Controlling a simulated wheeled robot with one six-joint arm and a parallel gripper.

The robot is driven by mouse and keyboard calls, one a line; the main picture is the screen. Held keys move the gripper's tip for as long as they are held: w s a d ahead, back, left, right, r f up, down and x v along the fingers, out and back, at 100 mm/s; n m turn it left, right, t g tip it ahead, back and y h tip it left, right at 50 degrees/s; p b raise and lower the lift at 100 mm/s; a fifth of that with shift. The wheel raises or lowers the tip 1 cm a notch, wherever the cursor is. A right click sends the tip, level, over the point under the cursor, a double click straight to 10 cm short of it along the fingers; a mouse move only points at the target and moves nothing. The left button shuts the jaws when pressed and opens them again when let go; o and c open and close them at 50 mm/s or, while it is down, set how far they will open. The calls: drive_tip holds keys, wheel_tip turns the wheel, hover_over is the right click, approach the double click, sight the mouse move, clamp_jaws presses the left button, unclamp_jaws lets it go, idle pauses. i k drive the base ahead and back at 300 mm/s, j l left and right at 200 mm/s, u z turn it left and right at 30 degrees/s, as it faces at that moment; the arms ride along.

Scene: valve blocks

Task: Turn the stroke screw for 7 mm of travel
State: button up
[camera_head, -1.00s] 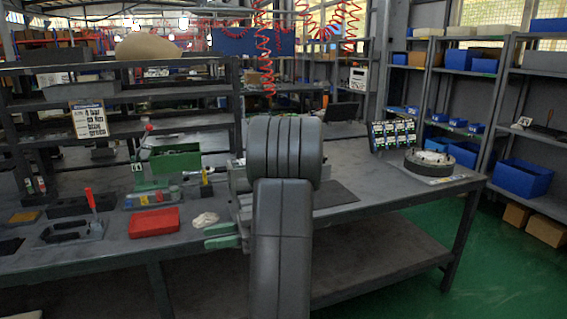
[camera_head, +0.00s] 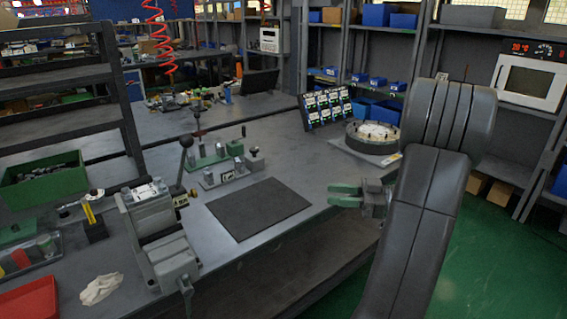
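Two small valve blocks stand on the bench beyond a dark mat: one with a green body and grey posts (camera_head: 208,156), and a nearer one with grey posts and a dark-knobbed part (camera_head: 232,173). The stroke screw is too small for me to pick out on either. My gripper (camera_head: 335,195) has green fingers pointing left, with a narrow gap between them and nothing visible in it. It is at the bench's front edge, right of the mat and well apart from the blocks. My arm hides part of the right side.
The dark mat (camera_head: 259,208) lies bare. A grey vise (camera_head: 160,238) with a black-knobbed lever stands left of it. A round flanged part (camera_head: 372,137) and a panel of labelled cards (camera_head: 326,105) are at the back right. A green bin (camera_head: 42,182) and red tray (camera_head: 29,301) are at left.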

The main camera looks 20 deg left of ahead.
sight(193, 193)
drive_tip(key=i+l+u, duration=0.1)
drive_tip(key=i, duration=0.3)
drive_tip(key=i+l+u, duration=0.1)
drive_tip(key=i+l, duration=0.2)
drive_tip(key=i+u, duration=0.1)
drive_tip(key=u, duration=1.3)
